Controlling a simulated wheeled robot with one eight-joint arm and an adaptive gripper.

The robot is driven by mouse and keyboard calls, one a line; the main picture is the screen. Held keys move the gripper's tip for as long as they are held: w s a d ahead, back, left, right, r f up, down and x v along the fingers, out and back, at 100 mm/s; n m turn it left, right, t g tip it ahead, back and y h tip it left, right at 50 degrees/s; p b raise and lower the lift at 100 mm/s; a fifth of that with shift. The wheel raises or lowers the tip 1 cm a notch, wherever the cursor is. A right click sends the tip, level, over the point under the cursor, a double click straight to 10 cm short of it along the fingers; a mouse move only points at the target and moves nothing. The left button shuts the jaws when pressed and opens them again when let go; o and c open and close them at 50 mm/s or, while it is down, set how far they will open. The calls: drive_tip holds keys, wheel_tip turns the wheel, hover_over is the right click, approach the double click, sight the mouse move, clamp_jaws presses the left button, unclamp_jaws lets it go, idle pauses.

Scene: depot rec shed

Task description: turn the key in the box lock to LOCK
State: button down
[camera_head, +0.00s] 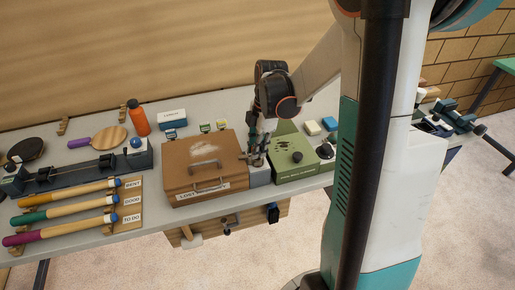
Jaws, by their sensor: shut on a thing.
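My gripper (257,156) points down and is shut, with its fingertips just above a small grey block (260,176). The block stands between a brown box and a green box. What the fingers hold is too small and too covered to see clearly; it is likely the key. The brown box (183,178) has a closed lid with a handle and a front label that seems to read LOST PROPERTY. The lock's LOCK marking and the key's angle cannot be made out.
The green box (291,174) with a black knob stands close to the right of my gripper. Small labelled blocks (206,127) sit behind the brown box. The table's front edge (146,229) is near.

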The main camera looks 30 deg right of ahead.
drive_tip(key=shift+n, duration=0.4)
drive_tip(key=c, duration=1.5)
unclamp_jaws()
drive_tip(key=shift+r, duration=0.15)
drive_tip(key=shift+r+p, duration=3.1)
drive_tip(key=shift+r, duration=1.25)
